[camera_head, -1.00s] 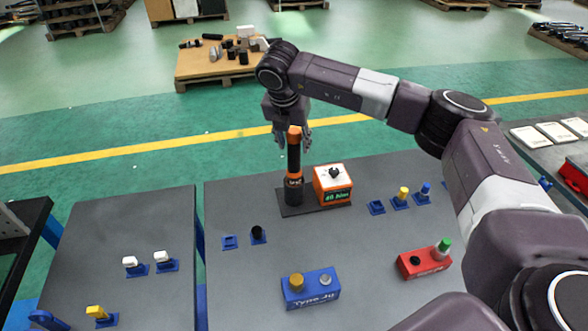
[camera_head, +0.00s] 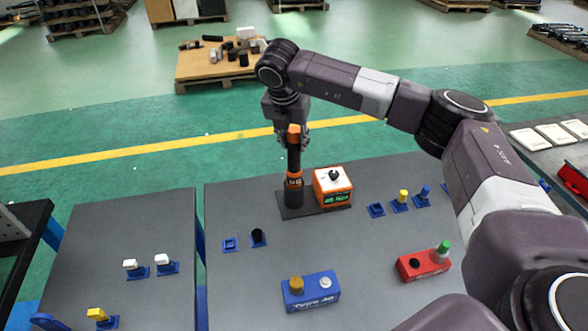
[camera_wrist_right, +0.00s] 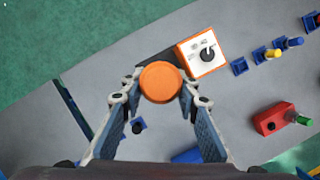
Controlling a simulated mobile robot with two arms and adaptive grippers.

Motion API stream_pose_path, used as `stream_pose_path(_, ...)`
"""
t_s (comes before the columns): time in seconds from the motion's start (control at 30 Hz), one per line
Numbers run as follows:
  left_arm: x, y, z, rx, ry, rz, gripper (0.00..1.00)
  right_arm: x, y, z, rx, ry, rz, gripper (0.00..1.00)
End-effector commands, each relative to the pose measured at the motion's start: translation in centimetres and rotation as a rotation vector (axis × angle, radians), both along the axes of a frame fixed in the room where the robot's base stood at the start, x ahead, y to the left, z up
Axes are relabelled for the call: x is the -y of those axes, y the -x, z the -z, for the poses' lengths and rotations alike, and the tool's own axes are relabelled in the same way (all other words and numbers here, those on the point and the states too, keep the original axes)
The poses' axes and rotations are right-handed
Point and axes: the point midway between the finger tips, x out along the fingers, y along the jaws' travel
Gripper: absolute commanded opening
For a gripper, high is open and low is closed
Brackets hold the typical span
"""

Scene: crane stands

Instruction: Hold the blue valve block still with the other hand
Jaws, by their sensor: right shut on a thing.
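The blue valve block (camera_head: 310,291) sits on the grey table near its front, with a yellow-brown knob and a silver knob on top. No gripper touches it. My right gripper (camera_head: 292,137) is at the back of the table, shut around the upper part of an upright black tool with orange bands (camera_head: 294,165). The tool's round orange cap (camera_wrist_right: 160,82) shows between the fingers in the right wrist view. My left gripper is not in view.
An orange box with a dial (camera_head: 332,185) stands right beside the tool. A red block (camera_head: 424,263) with a green knob is at right. Small blue holders (camera_head: 377,208) stand behind it. A second grey table (camera_head: 120,220) is at left.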

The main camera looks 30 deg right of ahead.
Motion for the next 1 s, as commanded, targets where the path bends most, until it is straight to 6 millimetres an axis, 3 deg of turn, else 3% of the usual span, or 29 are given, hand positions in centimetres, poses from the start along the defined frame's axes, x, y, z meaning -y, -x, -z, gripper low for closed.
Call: stream_pose_path(1.0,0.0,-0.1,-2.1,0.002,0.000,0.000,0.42,0.0,-0.1,-4.9,0.006,-0.002,-0.001,0.00)
